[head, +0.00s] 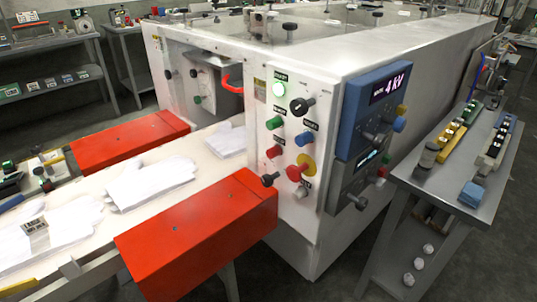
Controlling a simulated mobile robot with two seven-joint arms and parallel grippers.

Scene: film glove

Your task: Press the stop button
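A white machine (330,75) fills the middle of the head view. Its front control panel (290,130) carries several buttons and knobs. A red mushroom button on a yellow round base (296,172) sits low on the panel. A smaller red button (273,152) sits above and left of it. The small labels are too blurred to read, so I cannot tell which red button is marked stop. Neither of my grippers shows in this view.
A conveyor with white gloves (150,182) runs into the machine from the left, between two red covers (195,238) (130,141). The near cover's end lies just below the panel. A blue display box reading 4 kV (380,100) is right of the panel. A metal side table (480,190) stands right.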

